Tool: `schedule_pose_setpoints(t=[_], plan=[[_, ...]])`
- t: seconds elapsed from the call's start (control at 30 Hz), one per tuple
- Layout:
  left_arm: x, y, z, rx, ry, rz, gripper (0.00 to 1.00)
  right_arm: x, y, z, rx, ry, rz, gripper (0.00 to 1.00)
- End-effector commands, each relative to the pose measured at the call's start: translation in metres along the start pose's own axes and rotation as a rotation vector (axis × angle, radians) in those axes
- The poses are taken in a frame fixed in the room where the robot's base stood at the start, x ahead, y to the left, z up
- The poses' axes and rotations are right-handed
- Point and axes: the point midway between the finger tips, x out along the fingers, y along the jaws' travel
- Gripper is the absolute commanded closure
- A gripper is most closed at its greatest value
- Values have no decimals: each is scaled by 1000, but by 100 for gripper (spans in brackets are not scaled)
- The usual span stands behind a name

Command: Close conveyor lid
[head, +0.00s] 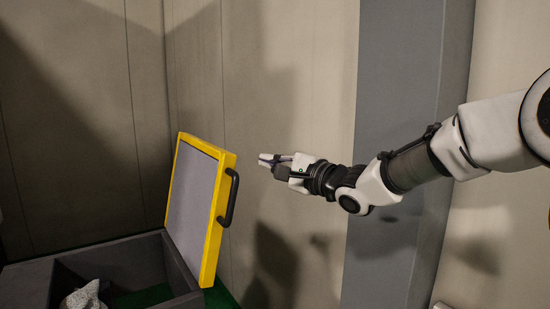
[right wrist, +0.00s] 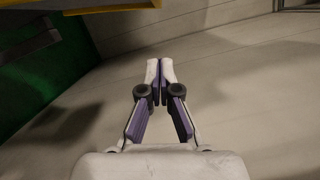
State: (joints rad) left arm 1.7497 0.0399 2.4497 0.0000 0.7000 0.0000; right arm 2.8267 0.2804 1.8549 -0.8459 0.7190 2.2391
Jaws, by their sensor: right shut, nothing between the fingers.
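The conveyor lid (head: 196,205) is a grey panel with a yellow frame, standing open and tilted up from the right edge of a dark grey box (head: 180,264). A black handle (head: 230,198) is on the lid's right side. My right gripper (head: 264,160) is to the right of the lid, near its upper edge, apart from the handle. In the right wrist view its fingers (right wrist: 153,72) are together and empty. My left gripper is not in view.
A crumpled whitish object (head: 86,297) lies in the box at the lower left. A green surface (head: 222,295) shows beside the box. A beige panelled wall (head: 300,60) and a grey pillar (head: 410,70) stand behind. The space between gripper and lid is clear.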

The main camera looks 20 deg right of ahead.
Motion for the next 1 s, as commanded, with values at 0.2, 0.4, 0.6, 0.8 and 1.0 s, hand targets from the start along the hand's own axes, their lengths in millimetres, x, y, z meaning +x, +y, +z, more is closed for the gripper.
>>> schedule_pose_setpoints(t=[0.2,0.4,0.6,0.8,1.0], plan=[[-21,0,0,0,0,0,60,50,-3,2,-3,-1,2,100],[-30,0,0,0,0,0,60,63,-2,29,-2,-3,2,100],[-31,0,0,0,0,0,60,65,0,40,-1,-1,0,100],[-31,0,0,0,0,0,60,65,0,40,0,-1,0,100],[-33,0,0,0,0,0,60,66,-1,42,-9,-1,2,100]])
